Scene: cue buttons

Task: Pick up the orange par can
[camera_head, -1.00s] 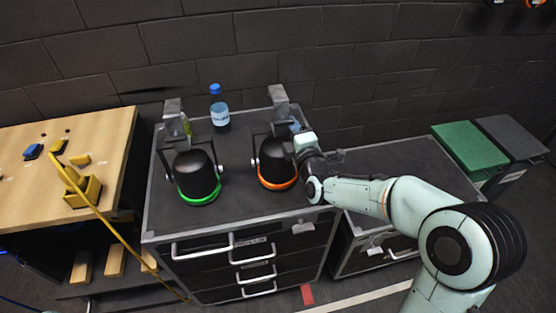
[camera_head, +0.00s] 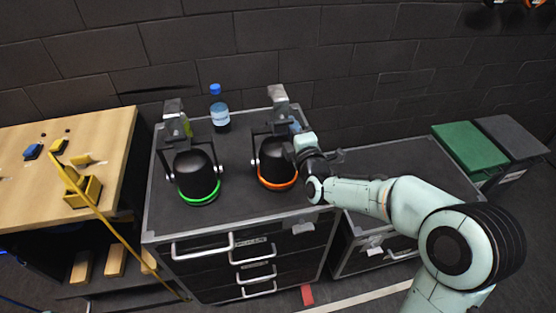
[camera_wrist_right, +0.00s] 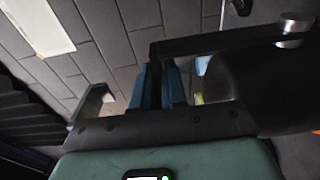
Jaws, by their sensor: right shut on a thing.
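The orange par can (camera_head: 276,170) is a black lamp with an orange ring around its lower rim and a bracket with a grey clamp on top. It sits on the black case top. My right gripper (camera_head: 296,139) is at the right side of its bracket. In the right wrist view, the blue-grey fingers (camera_wrist_right: 162,85) are shut on the dark bracket bar (camera_wrist_right: 215,43), with the black can body (camera_wrist_right: 260,85) to the right. The exact contact is partly hidden. A similar par can with a green ring (camera_head: 196,176) sits to the left. My left gripper is not in view.
A blue-capped bottle (camera_head: 219,112) stands behind, between the two cans. The case (camera_head: 225,226) has metal drawer handles in front. A wooden bench (camera_head: 40,190) is at the left. A lower black case and green and grey lids (camera_head: 470,145) are at the right.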

